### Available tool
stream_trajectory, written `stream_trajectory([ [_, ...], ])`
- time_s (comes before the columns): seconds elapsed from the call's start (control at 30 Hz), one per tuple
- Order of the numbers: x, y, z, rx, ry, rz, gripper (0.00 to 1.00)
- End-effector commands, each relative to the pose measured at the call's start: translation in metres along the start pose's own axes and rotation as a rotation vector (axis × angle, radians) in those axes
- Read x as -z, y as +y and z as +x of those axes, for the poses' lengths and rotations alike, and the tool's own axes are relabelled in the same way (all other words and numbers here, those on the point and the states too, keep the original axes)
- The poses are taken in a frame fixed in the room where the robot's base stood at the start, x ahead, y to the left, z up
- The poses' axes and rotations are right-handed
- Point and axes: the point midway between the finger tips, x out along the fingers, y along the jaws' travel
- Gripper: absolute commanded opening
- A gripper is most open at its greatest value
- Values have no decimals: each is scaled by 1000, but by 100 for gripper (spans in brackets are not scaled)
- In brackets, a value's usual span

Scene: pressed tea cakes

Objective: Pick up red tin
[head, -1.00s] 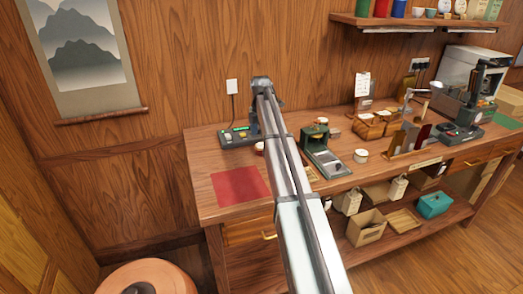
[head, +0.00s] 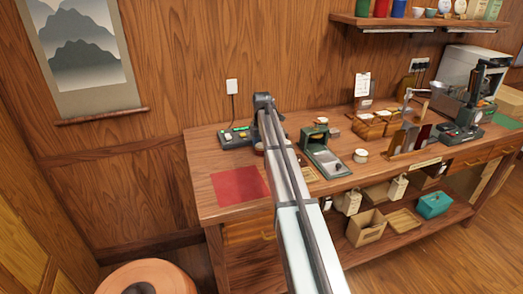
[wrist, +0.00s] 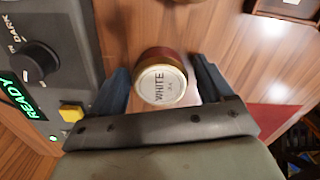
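My gripper (wrist: 162,84) is open, with one dark finger on each side of the tin and a gap showing on both sides. I cannot tell how far down the fingers reach along it. In the head view my arm covers most of this spot, and the fingers cannot be made out.
A grey control box (wrist: 45,65) with a dial, yellow button and green READY display stands close left of my gripper. A red mat (head: 240,186) lies at the bench's front left. A dark green device (head: 324,158) stands right of my arm.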

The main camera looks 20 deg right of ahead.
Motion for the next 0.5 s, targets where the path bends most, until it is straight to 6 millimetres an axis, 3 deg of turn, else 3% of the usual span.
stream_trajectory([
  [0.07, 0, 0, 0, 0, 0, 0, 72],
  [0.5, 0, 0, 0, 0, 0, 0, 30],
])
